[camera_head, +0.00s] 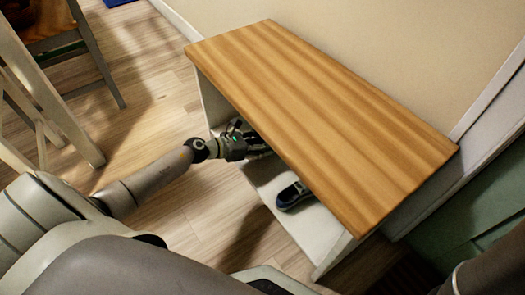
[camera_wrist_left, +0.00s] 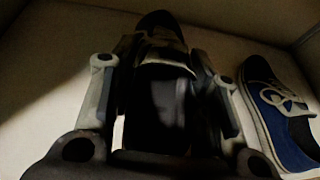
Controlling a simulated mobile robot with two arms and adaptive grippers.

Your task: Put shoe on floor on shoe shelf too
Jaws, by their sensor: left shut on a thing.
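The shoe shelf (camera_head: 310,222) is a low white unit with a striped wooden top (camera_head: 320,115). My left gripper (camera_head: 257,146) reaches in under the top's front edge, over the left part of the shelf. In the left wrist view the gripper (camera_wrist_left: 160,60) is shut on a dark shoe (camera_wrist_left: 160,100), seen between its fingers. The dim light hides whether this shoe touches the shelf board. A blue shoe with a white sole (camera_head: 292,195) stands on the shelf to the right; it also shows in the left wrist view (camera_wrist_left: 280,115). My right gripper is out of view.
A wooden chair (camera_head: 70,40) and pale wooden legs (camera_head: 50,95) stand at the upper left. The wood floor (camera_head: 150,75) in front of the shelf is clear. A wall runs behind the shelf, and a green surface (camera_head: 470,205) lies to its right.

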